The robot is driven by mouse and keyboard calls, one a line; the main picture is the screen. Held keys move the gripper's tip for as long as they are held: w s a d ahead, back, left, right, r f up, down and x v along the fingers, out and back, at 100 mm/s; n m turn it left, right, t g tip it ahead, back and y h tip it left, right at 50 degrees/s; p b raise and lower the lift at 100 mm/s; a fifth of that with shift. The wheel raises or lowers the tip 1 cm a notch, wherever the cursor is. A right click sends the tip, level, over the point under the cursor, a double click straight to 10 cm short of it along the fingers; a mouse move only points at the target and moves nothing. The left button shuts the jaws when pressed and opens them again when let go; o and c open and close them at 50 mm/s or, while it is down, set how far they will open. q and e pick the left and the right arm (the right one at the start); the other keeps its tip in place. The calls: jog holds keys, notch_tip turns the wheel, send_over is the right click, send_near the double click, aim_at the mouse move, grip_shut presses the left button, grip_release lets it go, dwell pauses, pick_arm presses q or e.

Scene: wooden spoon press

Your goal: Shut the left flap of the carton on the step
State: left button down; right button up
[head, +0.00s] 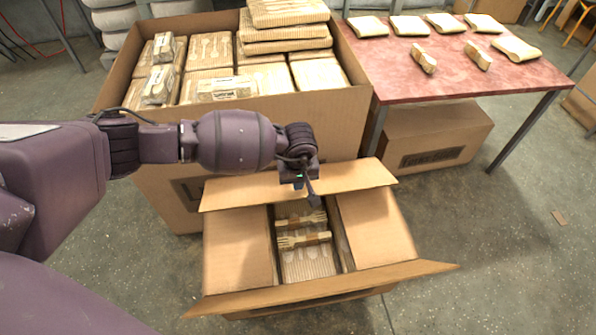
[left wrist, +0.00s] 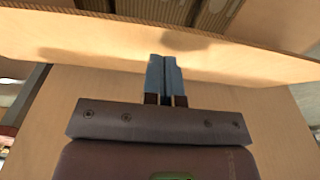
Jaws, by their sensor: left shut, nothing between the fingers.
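The open carton on the step (head: 215,245) is below the big box, with packs of wooden cutlery (head: 303,238) visible in its middle gap. Its left-side flap (head: 238,248) and right-side flap (head: 375,228) lie roughly flat, folded inward. The far flap (head: 240,192) and near flap (head: 330,288) stick outward. My left gripper (head: 313,200) is shut and empty, over the far flap. In the left wrist view, its fingertips (left wrist: 164,62) are against or just short of a cardboard flap (left wrist: 100,40); contact is unclear. My right gripper is out of view.
A big box (head: 350,115) full of cutlery packs stands behind the carton. A red-topped table (head: 440,75) with several paper packs is at the right, with a closed carton (head: 430,135) under it.

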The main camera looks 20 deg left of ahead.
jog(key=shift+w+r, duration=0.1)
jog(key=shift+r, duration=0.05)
pick_arm(q)
jog(key=shift+s+f, duration=0.1)
jog(key=f, duration=0.2)
jog(key=s+d+f, duration=0.1)
jog(key=f, duration=0.1)
jog(key=s+f+b, duration=0.1)
jog(key=f, duration=0.1)
jog(key=shift+s+d+f, duration=0.2)
jog(key=shift+d+f, duration=0.1)
jog(key=shift+d, duration=0.05)
jog(key=shift+f, duration=0.15)
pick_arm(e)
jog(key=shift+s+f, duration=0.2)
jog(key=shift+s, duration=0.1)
